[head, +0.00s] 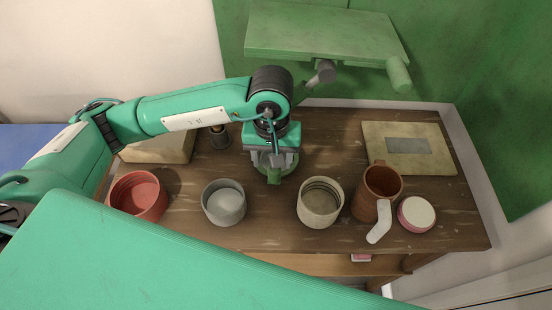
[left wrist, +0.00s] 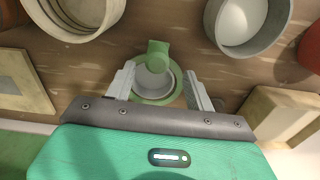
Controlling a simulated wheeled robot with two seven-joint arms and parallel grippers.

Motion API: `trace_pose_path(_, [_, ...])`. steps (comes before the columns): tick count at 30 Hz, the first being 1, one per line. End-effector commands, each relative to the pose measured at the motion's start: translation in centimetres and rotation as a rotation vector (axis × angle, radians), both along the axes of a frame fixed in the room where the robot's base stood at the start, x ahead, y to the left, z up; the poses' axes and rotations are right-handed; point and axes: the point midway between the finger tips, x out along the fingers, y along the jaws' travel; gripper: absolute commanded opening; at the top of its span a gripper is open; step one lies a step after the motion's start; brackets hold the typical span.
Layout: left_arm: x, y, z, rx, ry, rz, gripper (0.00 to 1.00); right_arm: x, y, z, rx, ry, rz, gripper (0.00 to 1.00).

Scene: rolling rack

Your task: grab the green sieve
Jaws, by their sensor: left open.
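The green sieve (head: 274,177) is on the wooden table, partly hidden under my left gripper (head: 271,163) in the head view. In the left wrist view the sieve (left wrist: 157,51) shows as a green ring around a grey bowl, with a green tab pointing away from the gripper. My left gripper is open and points down over it. In the left wrist view its two fingers (left wrist: 160,78) stand on either side of the sieve; whether they touch it I cannot tell. My right gripper is not in view.
A grey bowl (head: 223,203) and a red pot (head: 138,196) stand to the left. A beige pot (head: 320,202), a brown mug (head: 378,192) and a pink-rimmed jar (head: 416,214) stand to the right. A beige board (head: 410,165) lies at back right. A green panel (head: 320,32) rises behind.

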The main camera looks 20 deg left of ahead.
Motion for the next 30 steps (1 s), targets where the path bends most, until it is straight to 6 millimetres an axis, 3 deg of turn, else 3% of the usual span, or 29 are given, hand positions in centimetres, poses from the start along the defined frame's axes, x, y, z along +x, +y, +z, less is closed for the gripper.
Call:
trace_pose_path(3, [-0.1, 0.0, -1.6, 0.000, 0.003, 0.001, 0.55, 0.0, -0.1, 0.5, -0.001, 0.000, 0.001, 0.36])
trace_pose_path(11, [0.0, -0.1, -3.0, -0.001, 0.003, 0.001, 0.55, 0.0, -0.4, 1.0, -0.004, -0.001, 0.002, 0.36])
trace_pose_path(21, [0.1, -0.4, -7.1, -0.001, 0.002, 0.001, 0.55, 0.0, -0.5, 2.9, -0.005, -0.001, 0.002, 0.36])
trace_pose_path(30, [0.1, -0.4, -7.8, -0.001, 0.000, -0.001, 0.55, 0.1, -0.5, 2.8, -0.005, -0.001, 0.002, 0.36])
